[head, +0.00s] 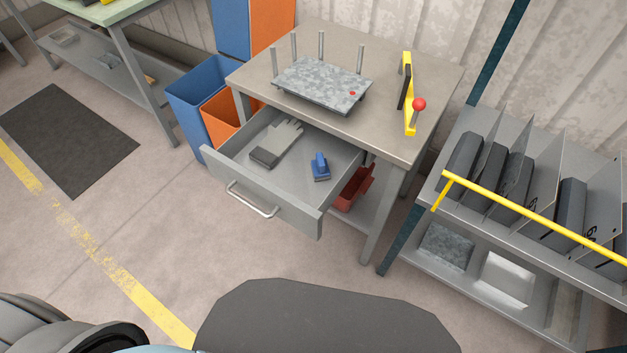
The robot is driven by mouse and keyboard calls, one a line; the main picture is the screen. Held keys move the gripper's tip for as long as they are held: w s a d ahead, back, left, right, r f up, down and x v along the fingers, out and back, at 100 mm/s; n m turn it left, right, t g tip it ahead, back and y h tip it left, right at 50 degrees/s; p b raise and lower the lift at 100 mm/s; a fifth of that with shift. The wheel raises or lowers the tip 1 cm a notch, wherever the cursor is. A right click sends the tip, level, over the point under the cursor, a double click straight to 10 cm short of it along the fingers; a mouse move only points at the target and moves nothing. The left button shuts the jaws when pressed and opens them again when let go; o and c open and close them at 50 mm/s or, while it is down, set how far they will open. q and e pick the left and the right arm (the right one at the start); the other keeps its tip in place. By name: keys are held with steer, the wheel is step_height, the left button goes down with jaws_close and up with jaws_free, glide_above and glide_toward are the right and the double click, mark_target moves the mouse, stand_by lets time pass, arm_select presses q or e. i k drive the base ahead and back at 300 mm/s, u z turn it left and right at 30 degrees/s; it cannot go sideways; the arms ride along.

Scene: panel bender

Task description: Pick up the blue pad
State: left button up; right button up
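The blue pad (320,166) lies in the open drawer (294,195) of a grey table, toward the drawer's right side. It has a raised blue top and a flat base. A grey glove (277,144) lies to its left in the same drawer, apart from it. Neither of my grippers shows in the head view.
The table top (390,129) carries a metal plate (322,85) between upright posts and a yellow stand with a red knob (418,104). A red bin (354,190) sits under the table. A rack (468,209) with a yellow rail stands right. Floor before the drawer is clear.

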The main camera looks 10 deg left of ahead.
mark_target(319, 167)
steer(key=k, duration=1)
steer(key=u, duration=0.7)
steer(key=i, duration=1.5)
steer(key=z, duration=0.7)
